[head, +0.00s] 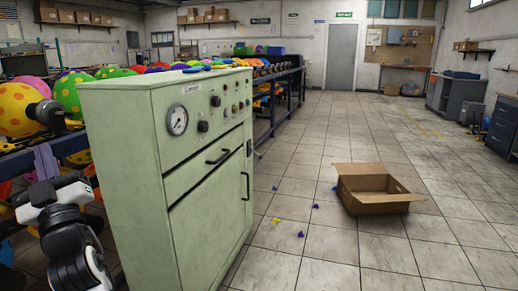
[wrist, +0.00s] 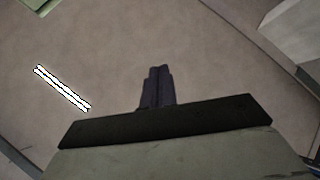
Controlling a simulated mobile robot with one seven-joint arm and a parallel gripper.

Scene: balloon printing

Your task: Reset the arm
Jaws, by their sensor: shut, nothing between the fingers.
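My gripper (wrist: 158,72) shows in the wrist view, its two dark fingers together with nothing between them. Below the fingers lies the wide dark bar of the gripper body. Part of my arm, white and black, shows at the lower left of the head view, left of the green control cabinet (head: 160,190). I cannot make out the gripper clearly in the head view. In the wrist view the fingers are over a plain brownish surface, apart from any object.
The cabinet, with gauge and knobs, stands close to my arm. Dotted balloons (head: 18,108) sit on racks behind it. An open cardboard box (head: 375,205) and small coloured scraps lie on the tiled floor. A white strip (wrist: 62,88) shows in the wrist view.

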